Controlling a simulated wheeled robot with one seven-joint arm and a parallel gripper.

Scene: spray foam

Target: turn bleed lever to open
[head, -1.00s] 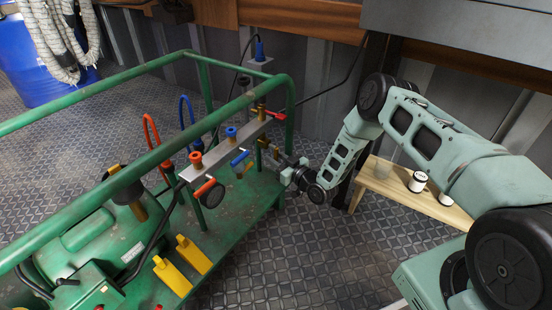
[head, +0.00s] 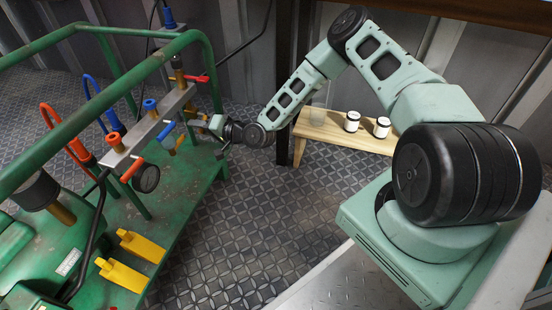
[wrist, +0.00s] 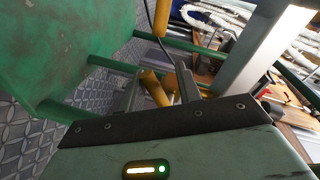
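A grey manifold bar (head: 150,132) runs along the green frame and carries several valves. A red lever (head: 197,79) sits at its far end, a blue lever (head: 166,130) in the middle and an orange lever (head: 132,169) at the near end. I cannot tell which is the bleed lever. My gripper (head: 196,122) is just right of the bar's far half, below the red lever. In the wrist view my gripper (wrist: 158,90) has its two fingers apart, with yellow brass parts (wrist: 154,88) showing between or beyond them. Contact cannot be told.
The green tube frame (head: 212,75) surrounds the bar. Red and blue hoses (head: 92,100) rise behind it. Two yellow wedges (head: 130,265) lie on the green deck. Plate floor between is clear.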

